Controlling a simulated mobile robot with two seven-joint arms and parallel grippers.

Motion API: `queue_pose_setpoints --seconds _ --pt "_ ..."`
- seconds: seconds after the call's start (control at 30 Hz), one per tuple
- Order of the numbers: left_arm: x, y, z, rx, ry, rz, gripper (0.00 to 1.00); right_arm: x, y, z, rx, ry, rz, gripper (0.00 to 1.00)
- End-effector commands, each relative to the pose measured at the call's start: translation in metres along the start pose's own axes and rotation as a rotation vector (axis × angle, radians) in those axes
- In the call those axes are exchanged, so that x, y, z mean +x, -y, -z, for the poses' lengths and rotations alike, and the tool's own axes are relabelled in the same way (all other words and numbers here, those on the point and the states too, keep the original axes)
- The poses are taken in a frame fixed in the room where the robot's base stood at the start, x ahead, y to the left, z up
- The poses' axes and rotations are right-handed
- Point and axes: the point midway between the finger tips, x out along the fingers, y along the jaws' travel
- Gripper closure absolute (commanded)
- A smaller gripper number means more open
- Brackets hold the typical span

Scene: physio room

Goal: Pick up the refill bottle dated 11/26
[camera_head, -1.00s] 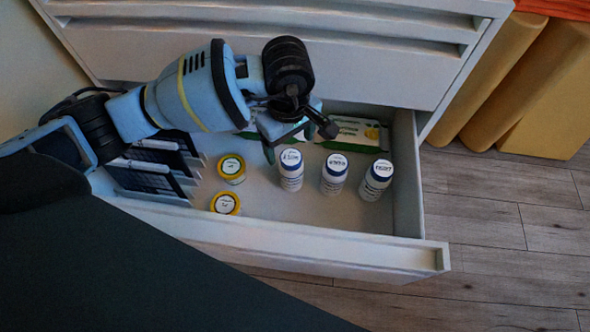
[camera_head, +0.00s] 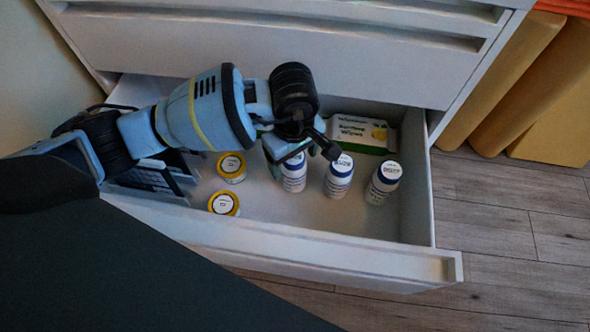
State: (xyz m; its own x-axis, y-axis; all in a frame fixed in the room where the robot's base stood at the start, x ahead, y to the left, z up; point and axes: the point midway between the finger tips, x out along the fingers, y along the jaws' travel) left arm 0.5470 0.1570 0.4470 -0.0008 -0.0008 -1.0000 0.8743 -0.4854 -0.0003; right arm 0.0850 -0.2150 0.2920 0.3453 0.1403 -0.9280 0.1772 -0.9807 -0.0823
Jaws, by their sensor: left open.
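Three white bottles with blue bands and printed white caps stand upright in a row in the open drawer (camera_head: 310,245): a left bottle (camera_head: 294,181), a middle bottle (camera_head: 338,180) and a right bottle (camera_head: 383,182). The print on their caps is too small to read, so I cannot tell which is dated 11/26. My left gripper (camera_head: 306,160) is open above the left bottle and hides its cap. One dark finger tip reaches over toward the middle bottle's cap. Whether it touches a bottle is unclear. My right gripper is not in view.
Two yellow-rimmed jars (camera_head: 231,167) stand left of the bottles. Dark packets in upright slots (camera_head: 150,178) fill the drawer's left end. A white and green wipes pack (camera_head: 361,132) lies behind the bottles. Free drawer floor lies in front of them. Yellow rolls (camera_head: 500,85) stand outside, right.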

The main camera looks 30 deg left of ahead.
Motion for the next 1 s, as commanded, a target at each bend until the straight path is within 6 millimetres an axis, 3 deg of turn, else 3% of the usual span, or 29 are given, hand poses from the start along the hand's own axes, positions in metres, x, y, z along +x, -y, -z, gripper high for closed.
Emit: queue_pose_setpoints --seconds 0.1,0.37,0.77,1.0 --pt "0.0169 0.0002 0.0005 -0.002 0.000 0.002 0.23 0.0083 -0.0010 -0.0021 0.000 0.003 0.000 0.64" --pt "0.0168 -0.0002 0.0009 -0.001 -0.001 -0.001 0.24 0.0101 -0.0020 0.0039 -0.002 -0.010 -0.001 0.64" --pt "0.0167 -0.0001 0.0010 -0.001 -0.002 -0.001 0.77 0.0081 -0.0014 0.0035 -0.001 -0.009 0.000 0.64" --pt "0.0154 -0.0004 0.0012 -0.001 -0.002 -0.002 0.78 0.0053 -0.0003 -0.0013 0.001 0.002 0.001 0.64"
